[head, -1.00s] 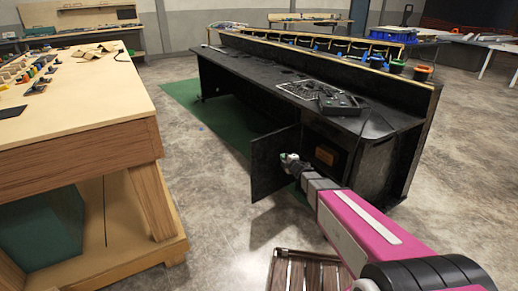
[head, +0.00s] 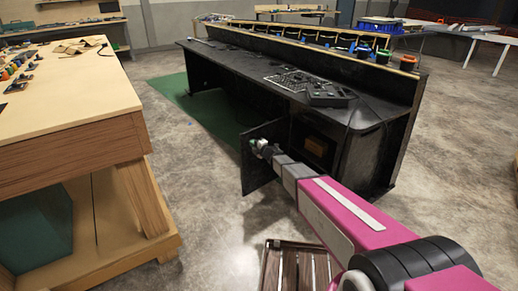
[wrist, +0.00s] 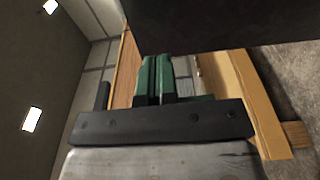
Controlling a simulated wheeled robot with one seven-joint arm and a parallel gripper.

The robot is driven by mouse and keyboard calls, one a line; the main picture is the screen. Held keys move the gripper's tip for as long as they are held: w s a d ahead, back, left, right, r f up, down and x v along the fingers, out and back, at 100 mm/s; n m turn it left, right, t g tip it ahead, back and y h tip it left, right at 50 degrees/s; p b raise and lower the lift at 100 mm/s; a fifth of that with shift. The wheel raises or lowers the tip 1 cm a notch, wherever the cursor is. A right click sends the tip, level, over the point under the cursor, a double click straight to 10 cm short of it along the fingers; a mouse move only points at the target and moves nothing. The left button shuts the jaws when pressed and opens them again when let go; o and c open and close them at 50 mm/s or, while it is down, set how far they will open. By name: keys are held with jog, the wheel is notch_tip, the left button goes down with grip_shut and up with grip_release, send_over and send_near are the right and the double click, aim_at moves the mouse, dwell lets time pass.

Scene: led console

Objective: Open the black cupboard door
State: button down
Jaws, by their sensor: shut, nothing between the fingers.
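The black cupboard door (head: 258,166) stands swung open at the near end of the black console desk (head: 283,88) in the head view. The cupboard's dark inside shows to its right, with a brown box (head: 315,146) in it. My gripper (head: 259,148) is at the inner side of the door, near its upper edge. Its green fingers (wrist: 154,78) are together with nothing between them in the wrist view. A dark panel (wrist: 220,20), probably the door, fills the top right there. I cannot tell whether the fingers touch the door.
A wooden workbench (head: 75,139) stands at the left, with open floor (head: 215,225) between it and the door. A slatted wooden piece (head: 300,268) is low in front. A green mat (head: 180,98) lies behind the door.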

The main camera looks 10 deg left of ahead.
aim_at(246, 138)
jog(key=shift+x, duration=2.25)
jog(key=x, duration=1.1)
jog(key=shift+w+d, duration=0.2)
jog(key=shift+d, duration=0.05)
jog(key=shift+s, duration=0.15)
